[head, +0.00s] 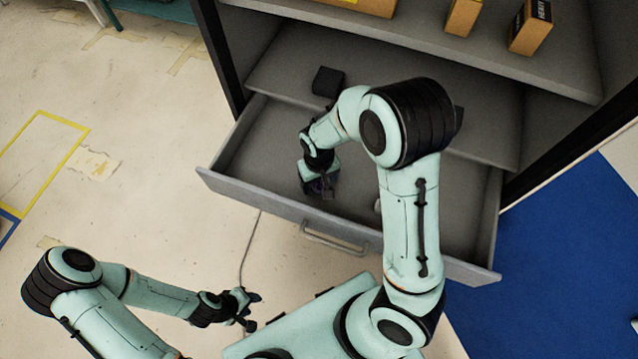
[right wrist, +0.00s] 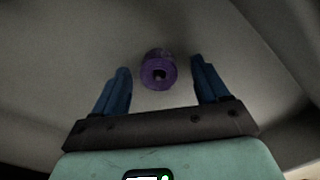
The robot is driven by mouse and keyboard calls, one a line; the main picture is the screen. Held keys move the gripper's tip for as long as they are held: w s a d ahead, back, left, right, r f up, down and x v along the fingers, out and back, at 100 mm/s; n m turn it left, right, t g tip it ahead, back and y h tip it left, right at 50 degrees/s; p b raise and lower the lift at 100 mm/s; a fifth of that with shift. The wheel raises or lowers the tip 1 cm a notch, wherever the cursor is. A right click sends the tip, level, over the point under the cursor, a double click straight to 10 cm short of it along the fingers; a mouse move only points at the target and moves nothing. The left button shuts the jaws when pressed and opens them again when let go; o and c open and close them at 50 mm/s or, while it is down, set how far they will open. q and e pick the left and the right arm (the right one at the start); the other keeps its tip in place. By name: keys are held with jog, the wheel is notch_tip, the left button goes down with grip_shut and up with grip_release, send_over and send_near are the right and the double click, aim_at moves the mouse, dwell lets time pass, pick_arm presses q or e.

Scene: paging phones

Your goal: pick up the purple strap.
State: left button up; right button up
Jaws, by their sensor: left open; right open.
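The purple strap (right wrist: 158,70) is a small rolled-up coil with a hole in its middle. In the right wrist view it lies on the grey drawer floor, between and just beyond the fingertips of my right gripper (right wrist: 162,80). The fingers are spread apart and do not visibly touch it. In the head view my right gripper (head: 320,190) points down inside the open drawer (head: 270,197) and mostly hides the strap. My left gripper (head: 246,310) is open and empty, low over the floor outside the drawer.
The drawer's front wall and handle (head: 335,242) face me. A black box (head: 328,81) sits behind the drawer at its back left. Cardboard boxes (head: 530,27) stand on the shelf (head: 420,42) above. A thin cable (head: 250,245) runs along the floor. Open floor lies to the left.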

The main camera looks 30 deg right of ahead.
jog(key=shift+c, duration=0.3)
jog(key=c, duration=1.1)
jog(key=shift+o, duration=0.2)
